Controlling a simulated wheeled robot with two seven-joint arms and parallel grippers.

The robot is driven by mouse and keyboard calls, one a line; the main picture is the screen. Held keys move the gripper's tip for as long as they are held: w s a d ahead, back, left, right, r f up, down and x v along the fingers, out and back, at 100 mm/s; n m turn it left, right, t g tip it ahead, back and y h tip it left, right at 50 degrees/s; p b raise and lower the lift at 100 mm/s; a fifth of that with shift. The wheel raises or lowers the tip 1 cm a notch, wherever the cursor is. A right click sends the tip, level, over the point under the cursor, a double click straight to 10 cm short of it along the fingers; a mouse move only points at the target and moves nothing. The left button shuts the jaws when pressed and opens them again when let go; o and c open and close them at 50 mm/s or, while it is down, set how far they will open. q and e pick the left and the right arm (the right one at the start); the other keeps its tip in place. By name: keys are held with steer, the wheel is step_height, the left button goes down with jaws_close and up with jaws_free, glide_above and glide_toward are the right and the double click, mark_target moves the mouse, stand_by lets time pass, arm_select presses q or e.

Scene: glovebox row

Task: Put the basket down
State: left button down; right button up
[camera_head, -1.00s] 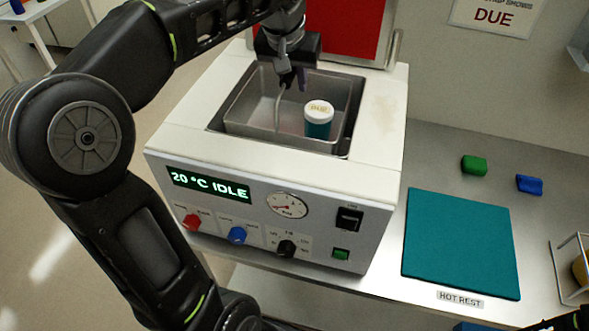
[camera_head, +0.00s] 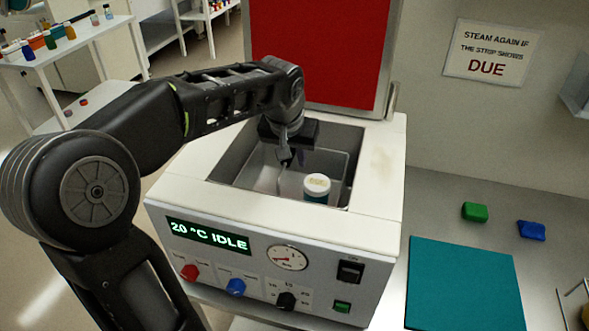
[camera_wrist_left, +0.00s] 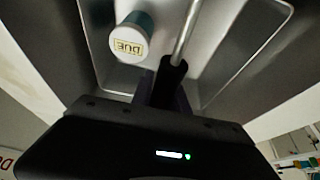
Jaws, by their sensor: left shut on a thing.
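The grey metal basket (camera_head: 327,162) sits level inside the open chamber of the white steamer (camera_head: 375,175), its rim below the chamber's top edge. Whether its bottom touches the chamber floor is hidden. A teal jar (camera_head: 317,186) with a white lid marked DUE stands upright in it. My left gripper (camera_head: 287,160) points down into the chamber, shut on the basket's thin rod handle. The left wrist view shows the rod (camera_wrist_left: 186,32) between the dark fingers, with the jar lid (camera_wrist_left: 129,43) beside it. My right gripper is out of view.
The steamer's red lid (camera_head: 315,50) stands open behind the chamber. Its front panel reads 20 °C IDLE. To the right, the counter holds a teal mat (camera_head: 463,285), a green block (camera_head: 474,212) and a blue block (camera_head: 531,230). The mat is bare.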

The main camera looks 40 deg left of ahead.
arm_select(q)
steer(key=shift+r, duration=0.1)
steer(key=shift+f, duration=1.85)
steer(key=shift+f, duration=0.2)
steer(key=c, duration=1.3)
jaws_free()
steer(key=v, duration=1.2)
steer(key=shift+s+d+r+b, duration=0.1)
steer(key=shift+r+b, duration=0.05)
steer(key=shift+b, duration=0.2)
